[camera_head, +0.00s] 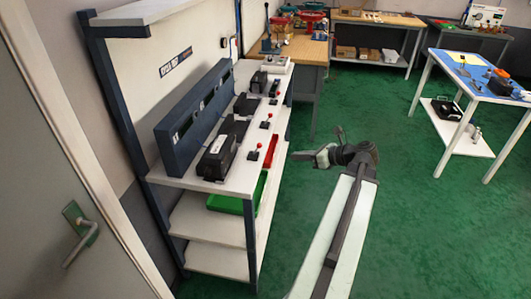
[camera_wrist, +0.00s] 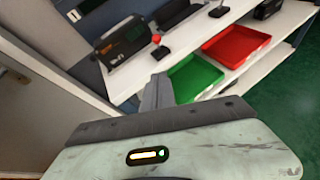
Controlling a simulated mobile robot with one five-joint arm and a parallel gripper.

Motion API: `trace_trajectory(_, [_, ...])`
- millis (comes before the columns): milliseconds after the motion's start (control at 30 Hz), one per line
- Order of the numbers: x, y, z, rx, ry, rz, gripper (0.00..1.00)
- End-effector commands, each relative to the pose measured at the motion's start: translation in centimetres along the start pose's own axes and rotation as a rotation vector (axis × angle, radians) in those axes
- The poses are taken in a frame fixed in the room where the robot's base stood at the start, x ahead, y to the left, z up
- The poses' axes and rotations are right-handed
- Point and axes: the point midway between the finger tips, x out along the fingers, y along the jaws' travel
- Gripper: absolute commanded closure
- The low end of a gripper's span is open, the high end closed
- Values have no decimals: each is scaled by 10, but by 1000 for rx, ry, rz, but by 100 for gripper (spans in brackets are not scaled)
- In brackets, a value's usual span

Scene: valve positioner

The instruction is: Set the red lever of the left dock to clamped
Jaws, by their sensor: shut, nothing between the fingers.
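The left dock's black unit (camera_head: 217,157) sits at the near end of the white bench top, and it also shows in the wrist view (camera_wrist: 123,44). Its lever, with a red knob (camera_head: 258,146), stands on a small dark base in front of the unit near the bench edge. The same red knob shows in the wrist view (camera_wrist: 157,38), and the lever looks roughly upright. My gripper (camera_head: 296,155) is shut and empty, pointing left toward the bench, to the right of the lever and apart from it. Its grey fingers (camera_wrist: 155,93) show below the lever in the wrist view.
More docks with red levers (camera_head: 267,121) continue along the bench. A blue panel (camera_head: 180,130) stands behind the units. A green tray (camera_head: 226,204) and a red tray (camera_wrist: 236,45) lie on the shelf below. A door (camera_head: 50,170) is at left.

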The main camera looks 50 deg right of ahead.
Motion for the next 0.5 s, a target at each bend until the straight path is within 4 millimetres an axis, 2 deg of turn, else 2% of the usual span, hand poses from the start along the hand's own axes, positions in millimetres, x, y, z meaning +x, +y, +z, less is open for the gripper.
trace_trajectory(333, [-6,-4,-1,19,-9,-10,100])
trace_trajectory(500, [12,-5,-4,17,-8,-9,100])
